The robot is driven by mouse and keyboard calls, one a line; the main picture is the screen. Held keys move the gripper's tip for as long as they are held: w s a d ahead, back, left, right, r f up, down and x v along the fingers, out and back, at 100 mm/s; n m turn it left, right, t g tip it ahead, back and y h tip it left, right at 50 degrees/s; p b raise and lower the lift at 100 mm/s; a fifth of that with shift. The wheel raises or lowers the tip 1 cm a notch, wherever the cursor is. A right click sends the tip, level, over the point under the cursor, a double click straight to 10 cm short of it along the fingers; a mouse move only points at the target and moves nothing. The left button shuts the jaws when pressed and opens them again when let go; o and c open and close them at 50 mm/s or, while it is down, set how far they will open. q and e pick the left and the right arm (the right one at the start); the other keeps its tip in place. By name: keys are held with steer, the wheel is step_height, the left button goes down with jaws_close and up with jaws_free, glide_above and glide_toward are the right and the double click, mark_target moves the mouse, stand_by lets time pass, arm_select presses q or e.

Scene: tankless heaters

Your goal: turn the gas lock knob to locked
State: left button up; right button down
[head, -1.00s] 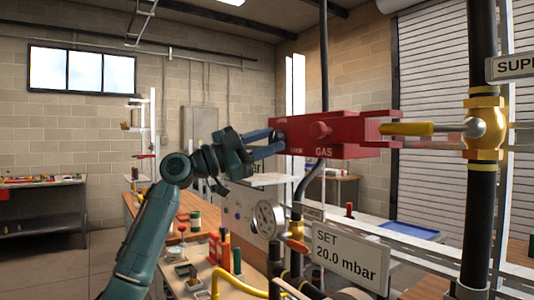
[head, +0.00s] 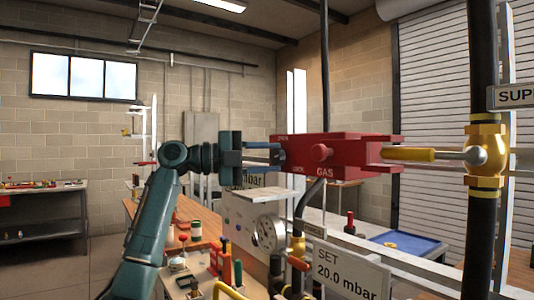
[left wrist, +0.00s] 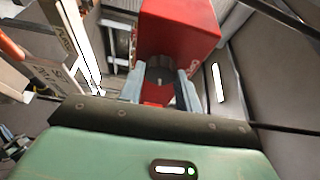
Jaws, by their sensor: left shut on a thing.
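The red gas lock box (head: 345,150), marked GAS, is on the right of centre in the head view. A round red boss (head: 320,152) stands out from its front. My left gripper (head: 276,153) is at the box's left end, reaching in level from the left. In the left wrist view its two fingers (left wrist: 161,84) are shut on a dark grey knob (left wrist: 160,70) at the end of the red box (left wrist: 180,25). The fingers hide most of this knob in the head view. The small lettering near it is too blurred to read surely. My right gripper is not in view.
A yellow-handled lever (head: 408,154) joins the box's right side to a brass valve (head: 486,150) on a black pipe. Below are a gauge (head: 268,233), a sign reading SET 20.0 mbar (head: 350,272) and a bench with tools.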

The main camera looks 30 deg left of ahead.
arm_select(q)
steer(key=shift+m, duration=0.4)
steer(key=shift+p, duration=0.3)
steer(key=o, duration=1)
steer(key=shift+c, duration=0.2)
steer(key=b+v, duration=0.2)
steer(key=v, duration=1.1)
steer(key=shift+r+b, duration=0.3)
steer(key=shift+r, duration=0.05)
